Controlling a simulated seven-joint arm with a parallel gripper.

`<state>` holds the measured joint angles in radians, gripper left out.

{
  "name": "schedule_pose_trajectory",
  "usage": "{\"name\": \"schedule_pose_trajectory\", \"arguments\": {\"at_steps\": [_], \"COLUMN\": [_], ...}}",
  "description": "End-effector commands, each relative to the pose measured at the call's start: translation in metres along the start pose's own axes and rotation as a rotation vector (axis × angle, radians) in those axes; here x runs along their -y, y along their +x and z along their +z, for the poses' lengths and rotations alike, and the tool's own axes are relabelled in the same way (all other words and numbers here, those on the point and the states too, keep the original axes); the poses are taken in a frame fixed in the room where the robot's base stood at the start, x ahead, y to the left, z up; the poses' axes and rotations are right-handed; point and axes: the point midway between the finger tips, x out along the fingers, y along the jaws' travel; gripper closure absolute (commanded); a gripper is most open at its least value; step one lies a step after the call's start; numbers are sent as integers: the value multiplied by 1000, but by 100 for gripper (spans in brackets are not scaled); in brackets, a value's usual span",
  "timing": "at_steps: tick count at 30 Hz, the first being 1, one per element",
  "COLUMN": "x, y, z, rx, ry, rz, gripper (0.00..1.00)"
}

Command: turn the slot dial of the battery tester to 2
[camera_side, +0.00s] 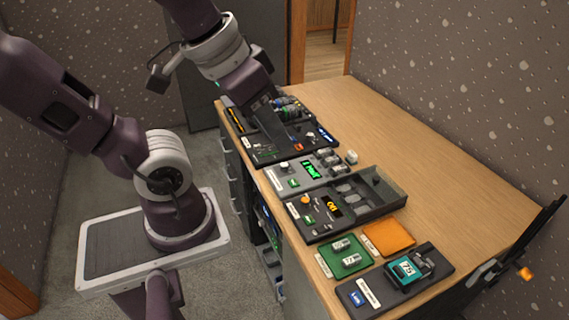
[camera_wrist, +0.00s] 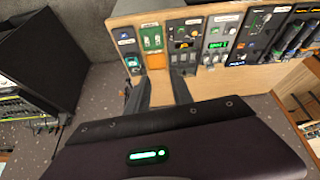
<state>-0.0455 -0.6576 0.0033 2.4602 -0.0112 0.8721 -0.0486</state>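Several labelled panels lie on the wooden bench, with lettering too small to read, so I cannot tell for sure which is the battery tester. A dark panel (camera_side: 318,224) has an orange-lit display (camera_side: 332,206), a pale orange knob (camera_side: 306,199) and an open tray; it also shows in the wrist view (camera_wrist: 185,47). A grey panel (camera_side: 285,173) beside it has a green-lit display (camera_side: 311,170) and several short cylinders. My gripper (camera_side: 287,143) is above the far black panel in the side view. In the wrist view its two fingers (camera_wrist: 155,80) are apart with nothing between them.
The far black panel (camera_side: 262,155) carries several colourful upright parts. Nearer are a green pad (camera_side: 337,267) with two metallic cylinders, an orange pad (camera_side: 388,237) and a dark panel with a teal device (camera_side: 407,270). The bench top (camera_side: 440,190) is clear at the back right.

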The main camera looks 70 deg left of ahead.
Motion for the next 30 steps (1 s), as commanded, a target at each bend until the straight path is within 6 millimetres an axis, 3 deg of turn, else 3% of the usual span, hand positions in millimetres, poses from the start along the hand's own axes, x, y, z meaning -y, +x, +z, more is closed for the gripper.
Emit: {"name": "schedule_pose_trajectory", "arguments": {"at_steps": [2, 5, 6, 10, 13, 15, 18, 22, 30], "x": [14, 52, 72, 155, 223, 261, 296, 313, 314], "y": [20, 63, 85, 168, 233, 270, 308, 329, 373], "z": [-35, -86, -102, -126, -113, -93, -64, -46, -25], "rx": [54, 115, 136, 194, 226, 240, 253, 259, 263], "ry": [-175, -479, -604, -1005, -1290, -1453, -1614, -1700, -1703], "rz": [-28, -79, -102, -189, -262, -308, -356, -384, -385], "gripper": [55, 54, 54, 54, 54, 54, 54, 54, 54]}}
